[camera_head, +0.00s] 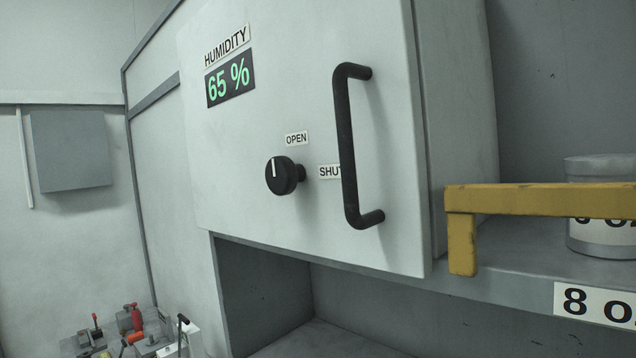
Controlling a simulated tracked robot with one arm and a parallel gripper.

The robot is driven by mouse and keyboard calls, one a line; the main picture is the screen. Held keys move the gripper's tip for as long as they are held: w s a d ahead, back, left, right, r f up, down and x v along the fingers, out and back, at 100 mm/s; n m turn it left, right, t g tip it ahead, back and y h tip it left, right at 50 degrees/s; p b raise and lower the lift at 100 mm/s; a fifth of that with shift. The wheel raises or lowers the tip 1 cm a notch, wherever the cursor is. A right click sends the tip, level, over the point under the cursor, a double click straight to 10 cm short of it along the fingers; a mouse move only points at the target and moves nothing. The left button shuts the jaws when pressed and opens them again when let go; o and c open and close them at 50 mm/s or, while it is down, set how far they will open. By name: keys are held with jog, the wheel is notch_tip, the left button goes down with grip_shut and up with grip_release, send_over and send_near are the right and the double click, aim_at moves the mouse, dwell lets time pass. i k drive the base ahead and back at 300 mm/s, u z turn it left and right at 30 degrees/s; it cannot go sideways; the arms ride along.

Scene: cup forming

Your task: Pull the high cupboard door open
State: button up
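The high cupboard door (225,170) is a pale grey panel in the middle of the view, and it looks shut against the cupboard body (458,110). A black upright bar handle (346,150) is on its right half, with stand-offs at top and bottom. A black round knob (284,176) sits left of the handle. Its white mark points about upward, towards the OPEN label (297,139); the SHUT label (328,171) is partly hidden by the handle. My gripper is not in view, and nothing is seen touching the handle.
A yellow rail (540,200) crosses the shelf (510,280) right of the cupboard, in front of a tin (600,165). An open recess (265,290) lies below the door. Several tools (130,330) stand at the lower left. The space before the door looks clear.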

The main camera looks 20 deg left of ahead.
aim_at(332, 87)
jog(key=z, duration=0.75)
jog(key=k, duration=1.25)
jog(key=u, duration=0.75)
jog(key=i, duration=1)
jog(key=z, duration=0.05)
